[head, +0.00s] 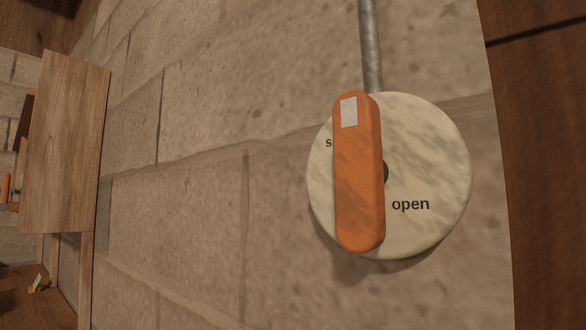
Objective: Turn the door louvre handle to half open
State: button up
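The orange louvre handle (359,190) is a rounded bar in front of a round cream dial plate (440,160) on the stone wall. The handle stands nearly upright in the picture, with a white mark (349,112) at its top end. The word "open" (410,204) shows right of the handle. Left of it only a letter "s" shows; the handle hides the rest of that word. A dark pivot shows partly behind the handle's right edge. My gripper is not in view.
A grey metal rod (370,45) runs up from behind the dial. Dark wood (545,180) borders the wall at right. A wooden tabletop or board (62,145) is at left, with a small orange object (5,187) beyond it. The wall around the dial is mostly bare.

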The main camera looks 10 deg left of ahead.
aim_at(361, 172)
jog(key=k+z, duration=0.2)
jog(key=z, duration=0.15)
jog(key=k+z, duration=0.4)
jog(key=z, duration=0.25)
jog(key=k+j, duration=0.35)
jog(key=u, duration=0.05)
